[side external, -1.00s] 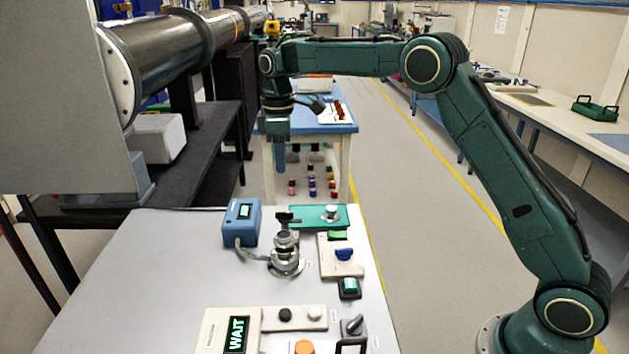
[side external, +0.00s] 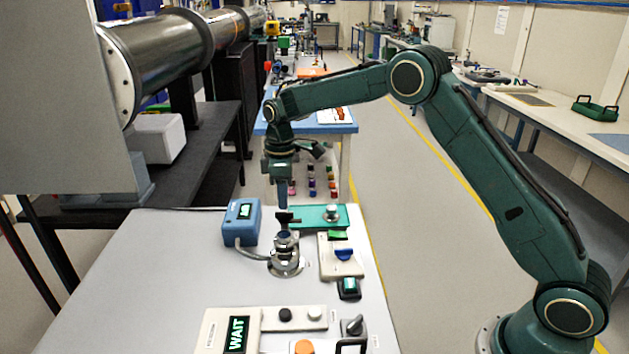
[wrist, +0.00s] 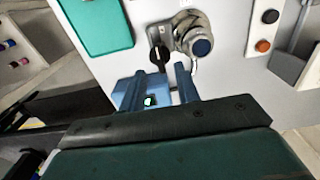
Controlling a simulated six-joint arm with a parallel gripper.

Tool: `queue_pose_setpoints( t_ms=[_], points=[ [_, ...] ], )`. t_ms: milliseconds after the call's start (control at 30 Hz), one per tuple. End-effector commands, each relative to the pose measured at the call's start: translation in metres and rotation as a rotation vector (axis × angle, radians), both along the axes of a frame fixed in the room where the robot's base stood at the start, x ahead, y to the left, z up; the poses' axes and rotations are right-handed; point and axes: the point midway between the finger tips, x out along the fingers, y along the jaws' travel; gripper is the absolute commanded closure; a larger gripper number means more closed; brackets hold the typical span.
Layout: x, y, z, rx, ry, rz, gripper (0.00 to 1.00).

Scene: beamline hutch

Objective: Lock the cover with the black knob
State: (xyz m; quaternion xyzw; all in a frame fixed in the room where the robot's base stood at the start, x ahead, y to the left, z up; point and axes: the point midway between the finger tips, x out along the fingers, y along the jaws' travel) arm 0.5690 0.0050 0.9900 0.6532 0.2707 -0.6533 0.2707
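The black knob (side external: 285,217) stands beside a round silver fitting with a dark blue top (side external: 286,262) on the grey table. In the wrist view the knob (wrist: 159,56) lies just beyond my fingertips, between their lines, with the silver fitting (wrist: 184,22) to its right. I cannot tell for sure which part is the cover. My gripper (side external: 282,205) points down just above the knob; contact cannot be told from the side. In the wrist view my gripper (wrist: 158,74) is open, its two fingers apart with nothing between them.
A blue box with a lit display (side external: 241,222) stands left, cabled to the fitting. A teal plate with a silver knob (side external: 312,216) lies behind right. A beige switch block (side external: 341,262) is to the right. A panel reading WAIT (side external: 236,334) is in front. The table's left part is bare.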

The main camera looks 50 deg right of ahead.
Motion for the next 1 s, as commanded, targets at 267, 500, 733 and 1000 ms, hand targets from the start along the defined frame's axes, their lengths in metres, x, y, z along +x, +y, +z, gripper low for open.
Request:
queue_pose_setpoints(
  t_ms=[267, 500, 733, 1000],
  points=[
    [0.0, 0.0, -0.032, 0.0, 0.001, 0.0, 0.68],
    [-0.001, 0.0, -0.04, 0.0, 0.001, 0.0, 0.68],
    [0.0, 0.0, -0.04, 0.0, 0.0, 0.0, 0.7],
    [0.0, 0.0, -0.04, 0.0, 0.0, 0.0, 1.0]
  ],
)
